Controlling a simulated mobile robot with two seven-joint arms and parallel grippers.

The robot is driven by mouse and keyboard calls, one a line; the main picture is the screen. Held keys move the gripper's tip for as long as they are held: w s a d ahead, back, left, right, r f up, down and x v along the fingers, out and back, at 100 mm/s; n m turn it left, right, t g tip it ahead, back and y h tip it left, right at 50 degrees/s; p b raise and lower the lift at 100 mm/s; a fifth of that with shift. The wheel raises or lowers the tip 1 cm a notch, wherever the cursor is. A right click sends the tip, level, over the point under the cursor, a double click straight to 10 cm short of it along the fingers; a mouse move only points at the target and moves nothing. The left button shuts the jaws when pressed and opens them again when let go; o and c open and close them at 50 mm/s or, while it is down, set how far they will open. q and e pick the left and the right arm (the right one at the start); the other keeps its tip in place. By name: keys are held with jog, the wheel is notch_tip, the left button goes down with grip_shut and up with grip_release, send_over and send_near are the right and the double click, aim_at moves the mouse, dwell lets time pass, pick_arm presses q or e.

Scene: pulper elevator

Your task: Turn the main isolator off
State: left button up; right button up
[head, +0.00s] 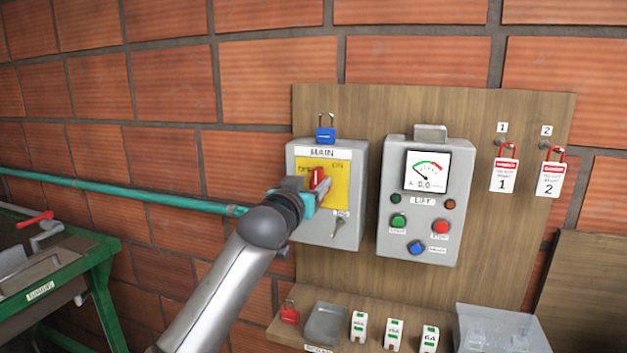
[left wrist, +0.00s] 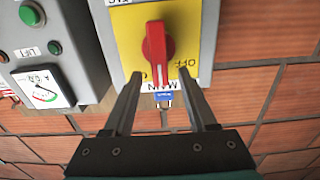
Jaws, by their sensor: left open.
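The main isolator is a grey box (head: 347,236) marked MAIN with a yellow plate (head: 341,172) and a red rotary handle (head: 319,177). In the left wrist view, which is upside down, the red handle (left wrist: 158,55) stands about upright on the yellow plate (left wrist: 128,30). OFF shows right of the handle there. My left gripper (head: 311,192) is in front of the box and partly covers the plate. In the wrist view, my left gripper (left wrist: 161,74) is open, its fingers either side of the handle's near end. I cannot tell whether they touch it. My right gripper is not in view.
A blue padlock (head: 325,134) sits atop the isolator box, and a key (head: 338,227) is low on its front. The LIFT box (head: 425,200) stands close to the right. Tagged red padlocks (head: 504,170) hang further right. A shelf (head: 270,330) with small items is below.

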pick_arm(q)
jog(key=shift+w+d, duration=0.25)
jog(key=shift+w, duration=0.45)
grip_shut()
dwell(0.3)
